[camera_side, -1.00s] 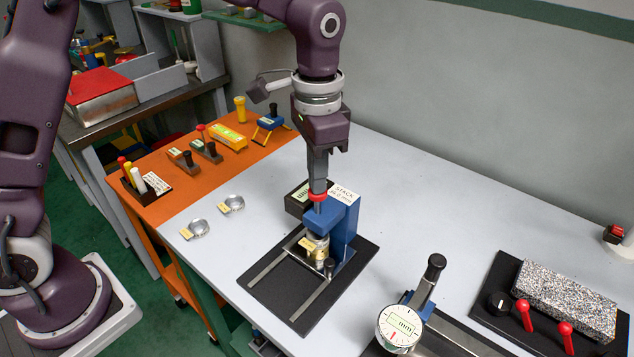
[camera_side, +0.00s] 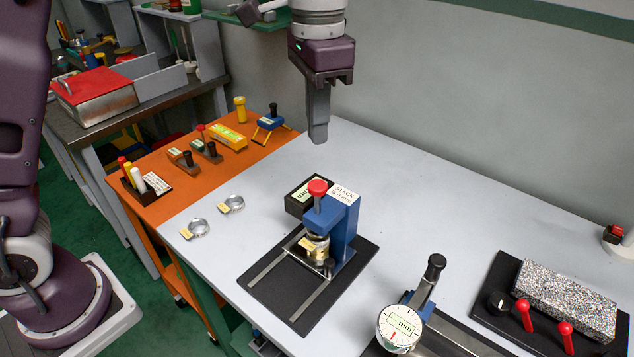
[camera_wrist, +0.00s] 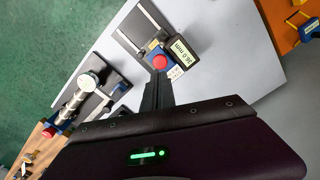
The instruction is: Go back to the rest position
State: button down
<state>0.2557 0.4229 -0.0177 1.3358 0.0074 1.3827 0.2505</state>
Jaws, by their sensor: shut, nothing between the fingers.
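My gripper (camera_side: 318,138) is shut and empty, pointing down in the air above the table. It hangs higher than the blue vise (camera_side: 343,222) and clear of its red knob (camera_side: 317,187). The vise stands upright on a black base plate (camera_side: 340,290) with two pale rails. A metal cylinder with a yellow tag (camera_side: 308,246) sits under the vise's screw. In the wrist view my closed fingers (camera_wrist: 157,88) show just below the red knob (camera_wrist: 160,62), and a display beside it reads about 36.0 mm (camera_wrist: 181,53).
Two metal rings (camera_side: 232,204) with tags lie left of the vise. A round dial gauge (camera_side: 400,327) stands at the front. A speckled block (camera_side: 567,297) with red levers is at right. An orange surface (camera_side: 170,195) holds several small tools. The back of the white table is clear.

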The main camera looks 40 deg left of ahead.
jog(key=s+a+r+n+t, duration=0.2)
jog(key=s+a, duration=0.2)
jog(key=s, duration=0.3)
jog(key=s+a+r+n+t, duration=0.1)
jog(key=s+a+r, duration=0.25)
jog(key=s, duration=0.25)
jog(key=s+a+f+n+t, duration=0.2)
jog(key=s+f, duration=0.3)
jog(key=s, duration=0.5)
jog(key=shift+s+a+f+n+t, duration=0.15)
jog(key=shift+a+f+n+t, duration=0.2)
jog(key=shift+a+n, duration=0.2)
